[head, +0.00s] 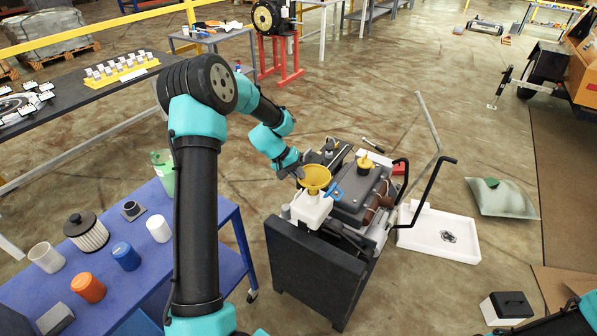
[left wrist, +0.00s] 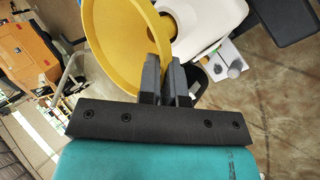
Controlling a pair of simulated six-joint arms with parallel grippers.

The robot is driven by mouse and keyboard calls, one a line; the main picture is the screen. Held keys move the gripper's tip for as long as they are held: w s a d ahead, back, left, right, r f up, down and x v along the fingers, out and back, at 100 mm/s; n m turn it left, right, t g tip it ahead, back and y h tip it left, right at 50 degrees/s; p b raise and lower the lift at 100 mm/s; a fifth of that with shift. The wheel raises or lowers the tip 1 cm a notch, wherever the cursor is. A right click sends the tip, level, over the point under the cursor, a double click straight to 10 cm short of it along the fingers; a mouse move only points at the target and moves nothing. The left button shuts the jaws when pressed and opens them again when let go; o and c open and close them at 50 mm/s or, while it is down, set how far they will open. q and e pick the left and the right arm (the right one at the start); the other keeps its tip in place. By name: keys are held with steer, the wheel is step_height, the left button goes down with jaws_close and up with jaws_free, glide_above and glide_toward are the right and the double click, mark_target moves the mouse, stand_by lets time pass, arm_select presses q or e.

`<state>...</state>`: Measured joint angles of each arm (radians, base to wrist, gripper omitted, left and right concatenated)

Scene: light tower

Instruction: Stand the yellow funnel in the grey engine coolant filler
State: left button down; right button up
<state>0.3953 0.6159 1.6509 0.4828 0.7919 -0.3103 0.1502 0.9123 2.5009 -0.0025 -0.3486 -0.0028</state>
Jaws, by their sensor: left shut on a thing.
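The yellow funnel (head: 316,178) is upright, wide mouth up, over a pale white tank (head: 311,211) at the front of the engine unit. My left gripper (head: 298,172) is shut on the funnel's rim from the left and behind. In the left wrist view the fingers (left wrist: 165,80) pinch the rim of the funnel (left wrist: 112,45), and the white tank (left wrist: 210,22) shows beyond it. The funnel's lower end and the filler opening are hidden in the head view. I cannot tell whether the spout is inside the filler. My right gripper is not in view.
A white tray (head: 440,234) lies on the floor to the right. A blue table (head: 190,215) at left holds a filter (head: 87,232) and several cups.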

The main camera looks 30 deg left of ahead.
arm_select(q)
steer(key=shift+f, duration=0.35)
steer(key=c, duration=1.2)
jaws_free()
steer(key=shift+a+r, duration=0.1)
steer(key=v, duration=1.7)
steer(key=shift+s+r, duration=0.1)
steer(key=shift+s, duration=0.05)
